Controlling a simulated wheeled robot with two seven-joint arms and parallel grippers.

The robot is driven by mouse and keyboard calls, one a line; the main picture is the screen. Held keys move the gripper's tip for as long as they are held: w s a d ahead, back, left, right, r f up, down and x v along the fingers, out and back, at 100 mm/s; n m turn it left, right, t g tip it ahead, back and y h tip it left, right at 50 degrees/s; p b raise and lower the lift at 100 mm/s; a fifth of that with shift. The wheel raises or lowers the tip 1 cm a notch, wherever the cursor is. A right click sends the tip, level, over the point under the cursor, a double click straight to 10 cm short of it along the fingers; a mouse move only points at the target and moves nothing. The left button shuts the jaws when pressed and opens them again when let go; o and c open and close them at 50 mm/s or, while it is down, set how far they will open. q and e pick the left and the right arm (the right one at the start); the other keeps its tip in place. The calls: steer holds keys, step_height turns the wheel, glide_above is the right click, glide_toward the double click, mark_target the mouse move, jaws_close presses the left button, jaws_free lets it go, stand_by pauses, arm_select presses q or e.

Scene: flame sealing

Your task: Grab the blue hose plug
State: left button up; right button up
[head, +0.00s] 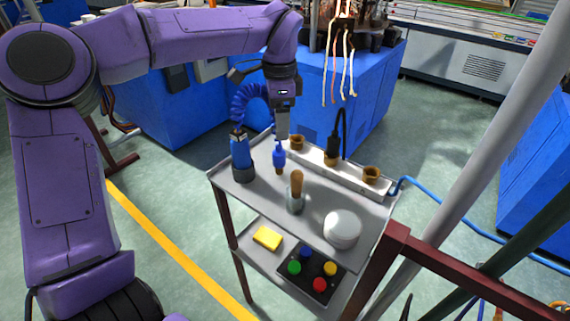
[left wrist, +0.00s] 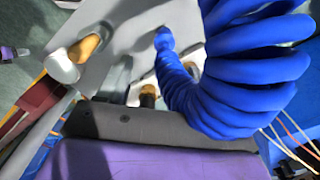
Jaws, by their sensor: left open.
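The blue hose plug (head: 279,156) stands upright on the top shelf of the cart, with a brownish tip at its lower end. A coiled blue hose (head: 247,98) arches beside it, near a blue canister (head: 241,158). In the left wrist view the blue coil (left wrist: 235,70) fills much of the right side. My left gripper (head: 283,134) points down just above and behind the plug; it is open, and nothing shows between its fingers. I cannot tell whether it touches the plug. My right gripper is out of view.
The cart's top shelf also holds a white strip with brown sockets (head: 371,174), a black plug (head: 332,153), a brush in a cup (head: 296,195) and a white round container (head: 342,229). A yellow block (head: 267,238) and a button box (head: 312,274) lie below.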

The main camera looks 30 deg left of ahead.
mark_target(279, 146)
arm_select(q)
steer(key=f, duration=0.3)
steer(key=f+p, duration=0.1)
steer(key=f, duration=0.1)
steer(key=shift+w+d+f, duration=0.1)
steer(key=shift+w+f, duration=0.15)
steer(key=shift+w, duration=0.1)
steer(key=shift+s+f+p, duration=0.15)
steer(key=shift+f+p, duration=0.15)
steer(key=shift+f, duration=0.05)
steer(key=f, duration=0.2)
steer(key=a+f+p, duration=0.1)
steer(key=f, duration=0.1)
steer(key=shift+f, duration=0.4)
steer(key=shift+d, duration=0.1)
steer(key=c, duration=1.2)
